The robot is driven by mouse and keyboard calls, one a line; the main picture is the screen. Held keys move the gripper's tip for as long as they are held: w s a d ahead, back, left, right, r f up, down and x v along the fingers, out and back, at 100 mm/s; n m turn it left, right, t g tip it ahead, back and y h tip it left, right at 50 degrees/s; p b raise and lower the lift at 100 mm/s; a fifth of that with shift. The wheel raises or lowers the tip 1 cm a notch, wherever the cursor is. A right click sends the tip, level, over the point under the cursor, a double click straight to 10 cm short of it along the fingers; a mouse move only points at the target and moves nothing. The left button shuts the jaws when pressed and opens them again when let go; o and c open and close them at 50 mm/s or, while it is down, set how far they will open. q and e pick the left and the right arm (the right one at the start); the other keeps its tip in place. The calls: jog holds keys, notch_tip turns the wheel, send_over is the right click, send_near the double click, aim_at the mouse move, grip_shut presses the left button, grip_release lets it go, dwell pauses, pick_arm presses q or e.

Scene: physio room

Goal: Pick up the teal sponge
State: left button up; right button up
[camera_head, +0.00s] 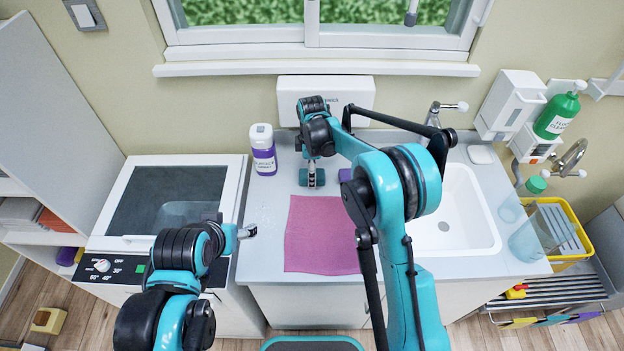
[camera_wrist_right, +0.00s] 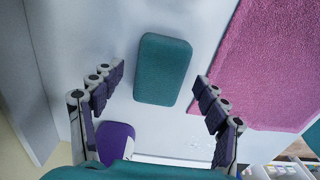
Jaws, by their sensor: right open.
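The teal sponge (camera_head: 303,178) lies flat on the counter in front of the wall box, left of the sink. In the right wrist view the sponge (camera_wrist_right: 163,68) shows whole, apart from the pink cloth. My right gripper (camera_head: 312,172) points down over it and partly hides it in the head view. In the right wrist view its fingers are spread, one to each side of the sponge, with clear gaps and nothing held. My left gripper (camera_head: 247,231) is near the counter's left edge, away from the sponge; its jaw opening is too small to judge.
A purple sponge (camera_head: 345,174) lies close by on the right. A pink cloth (camera_head: 318,240) lies in front. A purple-and-white bottle (camera_head: 263,150) stands to the left, and the white wall box (camera_head: 300,92) is behind. The sink (camera_head: 455,220) is to the right.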

jog(key=shift+f, duration=0.75)
jog(key=shift+r, duration=0.1)
jog(key=shift+c, duration=0.9)
jog(key=c, duration=0.8)
jog(key=shift+o, duration=0.2)
jog(key=shift+r, duration=0.55)
jog(key=r, duration=0.1)
jog(key=r+p, duration=0.1)
jog(key=d+r, duration=0.1)
jog(key=shift+s+r, duration=0.25)
jog(key=shift+r, duration=0.15)
jog(key=s+d+r+p, duration=0.2)
jog(key=s+d+r, duration=0.3)
jog(key=d, duration=0.4)
jog(key=shift+s+r, duration=0.3)
jog(key=shift+r, duration=0.25)
